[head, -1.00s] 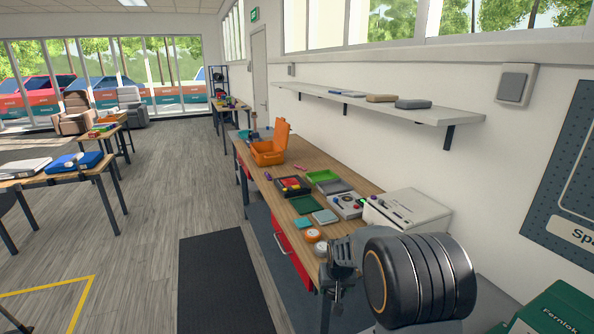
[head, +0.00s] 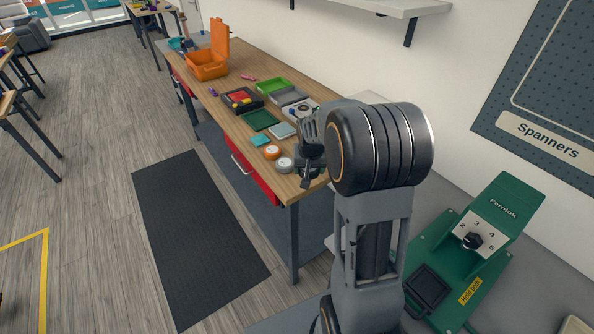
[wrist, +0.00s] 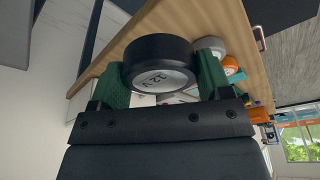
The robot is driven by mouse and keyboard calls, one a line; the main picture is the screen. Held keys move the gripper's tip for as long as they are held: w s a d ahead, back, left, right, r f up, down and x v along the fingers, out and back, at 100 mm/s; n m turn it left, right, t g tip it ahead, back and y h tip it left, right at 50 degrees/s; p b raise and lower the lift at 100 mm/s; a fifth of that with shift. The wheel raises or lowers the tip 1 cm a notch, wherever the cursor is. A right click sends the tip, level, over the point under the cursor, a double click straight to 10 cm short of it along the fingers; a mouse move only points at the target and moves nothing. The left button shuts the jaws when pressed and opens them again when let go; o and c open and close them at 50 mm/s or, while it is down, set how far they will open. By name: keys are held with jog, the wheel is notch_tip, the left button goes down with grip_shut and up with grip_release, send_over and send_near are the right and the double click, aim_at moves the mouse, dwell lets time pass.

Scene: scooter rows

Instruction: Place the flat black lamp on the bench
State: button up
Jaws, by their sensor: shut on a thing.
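My gripper (head: 310,160) is over the near end of the wooden bench (head: 290,187). In the wrist view my gripper (wrist: 162,82) is shut on the flat black lamp (wrist: 158,48), a round black body with a silver face marked 12V. The lamp sits between the green finger pads, with the bench top (wrist: 225,18) behind it. In the head view my wrist and fingers mostly hide the lamp. I cannot tell whether it touches the bench.
A grey-topped round tin (head: 285,164) and an orange one (head: 271,152) stand close left of my gripper. Behind them are a teal block (head: 261,140), a green tray (head: 261,119) and an orange case (head: 208,64). A green machine (head: 485,235) stands at right.

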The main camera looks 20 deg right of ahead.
jog(key=p, duration=0.1)
send_over(299, 181)
jog(key=f, duration=0.6)
jog(key=shift+s+a, duration=0.2)
jog(key=shift+s, duration=0.2)
jog(key=shift+s+x, duration=0.1)
jog(key=shift+x, duration=0.7)
jog(key=shift+s+x, duration=0.15)
jog(key=shift+x, duration=0.7)
jog(key=shift+a+f, duration=0.15)
jog(key=shift+f, duration=0.15)
jog(key=o, duration=1)
jog(key=shift+o, duration=0.2)
